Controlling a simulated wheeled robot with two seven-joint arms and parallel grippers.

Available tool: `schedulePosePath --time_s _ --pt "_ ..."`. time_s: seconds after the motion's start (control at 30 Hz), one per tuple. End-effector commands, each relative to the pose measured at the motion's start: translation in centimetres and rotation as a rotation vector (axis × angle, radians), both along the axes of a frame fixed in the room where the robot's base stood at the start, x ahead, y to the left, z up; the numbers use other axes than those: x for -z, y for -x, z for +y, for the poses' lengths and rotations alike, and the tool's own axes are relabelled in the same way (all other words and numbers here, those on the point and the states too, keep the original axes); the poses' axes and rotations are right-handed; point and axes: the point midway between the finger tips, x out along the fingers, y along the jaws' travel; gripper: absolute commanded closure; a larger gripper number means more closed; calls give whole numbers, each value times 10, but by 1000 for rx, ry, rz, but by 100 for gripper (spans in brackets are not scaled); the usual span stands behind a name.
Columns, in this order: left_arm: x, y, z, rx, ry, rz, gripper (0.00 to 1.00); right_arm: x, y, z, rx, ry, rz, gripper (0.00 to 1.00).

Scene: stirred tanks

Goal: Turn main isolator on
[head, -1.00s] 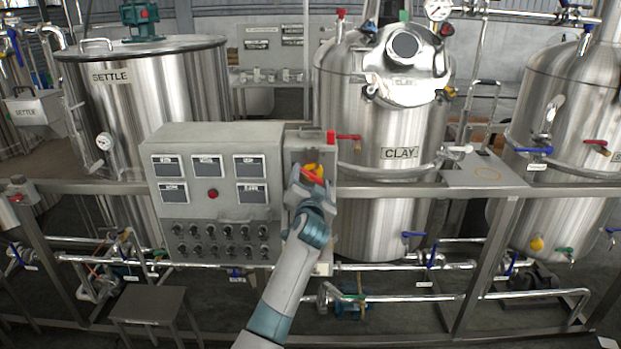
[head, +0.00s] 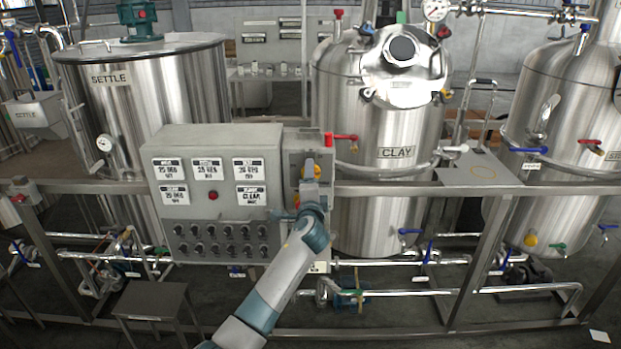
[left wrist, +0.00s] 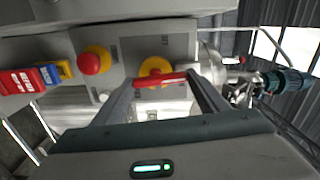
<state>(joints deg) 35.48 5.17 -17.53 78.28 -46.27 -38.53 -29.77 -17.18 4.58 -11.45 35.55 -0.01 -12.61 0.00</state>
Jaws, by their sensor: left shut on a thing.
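The main isolator is a rotary switch with a yellow plate (left wrist: 155,66) and a red handle (left wrist: 162,79). It sits on the narrow grey box at the right side of the control panel (head: 215,137). My left gripper (head: 310,184) is at the isolator, and its fingers (left wrist: 160,84) are shut on the red handle, one at each end in the left wrist view. My right gripper is not in view.
A red mushroom button (left wrist: 96,60) on a yellow base is beside the isolator in the left wrist view. The CLAY tank (head: 400,185) stands behind to the right, the SETTLE tank (head: 150,90) behind to the left. A steel rail (head: 420,188) runs across at panel height.

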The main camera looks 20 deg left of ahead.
Motion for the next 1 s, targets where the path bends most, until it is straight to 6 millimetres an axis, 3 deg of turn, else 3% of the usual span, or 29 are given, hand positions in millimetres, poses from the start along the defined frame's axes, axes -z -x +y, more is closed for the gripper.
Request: schedulePosePath --time_s 0.7,0.73,0.8,1.0 --pt "0 0 0 -1 -103 29 55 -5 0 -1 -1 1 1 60" --pt "0 0 0 -1 -103 29 28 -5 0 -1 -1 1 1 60" --pt "0 0 0 -1 -102 28 14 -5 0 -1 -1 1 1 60" --pt "0 0 0 -1 -100 29 14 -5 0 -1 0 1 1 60"
